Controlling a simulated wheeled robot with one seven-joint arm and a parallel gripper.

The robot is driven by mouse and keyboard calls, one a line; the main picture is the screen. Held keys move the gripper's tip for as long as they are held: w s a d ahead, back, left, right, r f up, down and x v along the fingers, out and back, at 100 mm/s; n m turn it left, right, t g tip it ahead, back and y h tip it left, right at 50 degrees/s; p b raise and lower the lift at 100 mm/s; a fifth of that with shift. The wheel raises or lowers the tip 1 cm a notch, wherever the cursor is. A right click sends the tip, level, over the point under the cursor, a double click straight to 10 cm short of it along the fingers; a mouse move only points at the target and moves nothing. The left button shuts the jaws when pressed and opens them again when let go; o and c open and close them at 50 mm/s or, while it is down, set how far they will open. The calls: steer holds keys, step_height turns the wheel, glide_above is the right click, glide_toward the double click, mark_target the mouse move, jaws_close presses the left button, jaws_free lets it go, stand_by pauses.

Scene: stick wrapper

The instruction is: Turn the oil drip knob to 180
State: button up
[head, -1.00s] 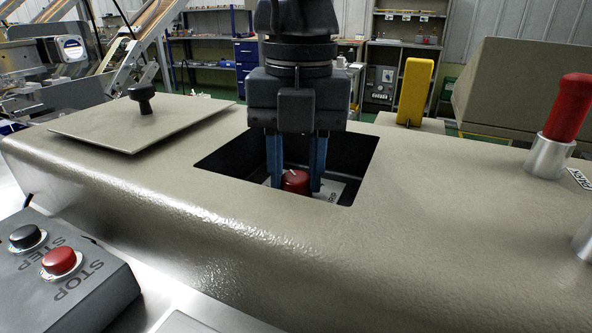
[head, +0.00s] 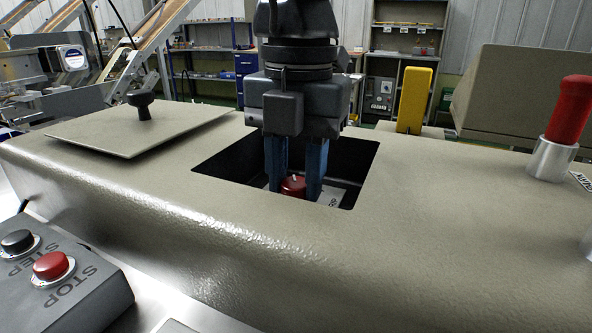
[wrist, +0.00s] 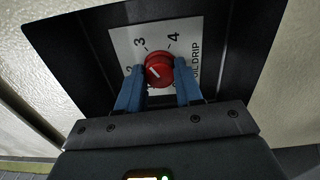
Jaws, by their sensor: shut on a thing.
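The red oil drip knob (head: 292,185) sits down in a square black recess in the beige machine top. In the wrist view the knob (wrist: 158,70) is on a white plate (wrist: 122,42) marked 2, 3, 4 and OIL DRIP. A white pointer line on the knob's face points to the upper left, between the 2 and the 3. My gripper (head: 296,188) reaches down into the recess, its two blue fingers shut on the knob from both sides. It also shows in the wrist view (wrist: 160,85). Part of the dial scale is hidden by the fingers.
The recess walls (head: 350,160) stand close around my fingers. A loose beige cover with a black knob (head: 142,104) lies to the left. A red-handled lever (head: 567,110) stands at the right. A box with STEP and STOP buttons (head: 50,265) is at the front left.

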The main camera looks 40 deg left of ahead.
mark_target(297, 182)
steer(key=o, duration=1)
steer(key=shift+o, duration=0.2)
steer(key=shift+r, duration=0.1)
steer(key=shift+r, duration=3.8)
steer(key=shift+p, duration=0.35)
